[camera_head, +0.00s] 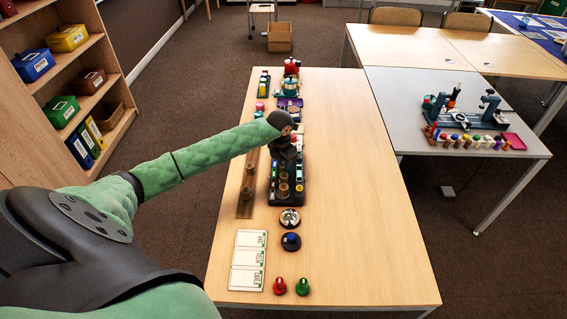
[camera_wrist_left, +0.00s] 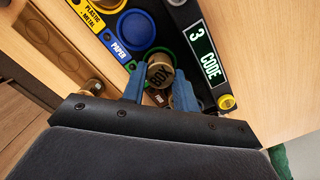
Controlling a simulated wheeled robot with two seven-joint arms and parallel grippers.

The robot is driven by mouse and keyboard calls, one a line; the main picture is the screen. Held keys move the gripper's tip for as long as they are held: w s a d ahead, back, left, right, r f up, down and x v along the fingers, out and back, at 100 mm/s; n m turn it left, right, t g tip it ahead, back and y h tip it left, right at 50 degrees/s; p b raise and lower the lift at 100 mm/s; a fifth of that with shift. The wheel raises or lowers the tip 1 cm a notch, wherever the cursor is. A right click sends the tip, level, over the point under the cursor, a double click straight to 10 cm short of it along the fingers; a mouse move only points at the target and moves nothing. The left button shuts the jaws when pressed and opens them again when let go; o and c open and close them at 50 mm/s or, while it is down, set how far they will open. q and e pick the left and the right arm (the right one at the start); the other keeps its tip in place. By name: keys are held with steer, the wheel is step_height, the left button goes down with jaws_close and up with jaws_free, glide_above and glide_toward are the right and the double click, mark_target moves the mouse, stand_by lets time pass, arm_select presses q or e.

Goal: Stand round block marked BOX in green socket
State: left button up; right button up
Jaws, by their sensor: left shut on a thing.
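My left gripper (camera_wrist_left: 158,92) has blue fingers shut on a round tan block marked BOX (camera_wrist_left: 160,75) in the left wrist view. The green socket (camera_wrist_left: 149,53) shows as a green arc behind the block, on the black board (camera_wrist_left: 178,40). The block and fingers hide much of this socket. I cannot tell whether the block is seated in it or held just above. In the head view the left gripper (camera_head: 286,152) is over the far part of the black board (camera_head: 287,203), and the held block is not clear there. My right gripper is not in view.
A blue socket (camera_wrist_left: 135,29) and a yellow-edged socket lie beside the green one. A brown wooden strip (camera_head: 244,210) with round blocks stands left of the board. The table's right side (camera_head: 370,200) is clear.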

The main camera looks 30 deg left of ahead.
arm_select(q)
steer(key=shift+f, duration=0.2)
steer(key=o, duration=0.7)
steer(key=shift+c, duration=0.2)
step_height(320, 180, up, 11)
steer(key=p, duration=0.3)
steer(key=shift+s, duration=0.45)
steer(key=shift+a+p, duration=0.1)
steer(key=shift+p, duration=0.2)
step_height(320, 180, up, 6)
steer(key=p, duration=0.2)
glide_above(282, 166)
stand_by(0.7)
steer(key=shift+s+f, duration=0.1)
stand_by(0.4)
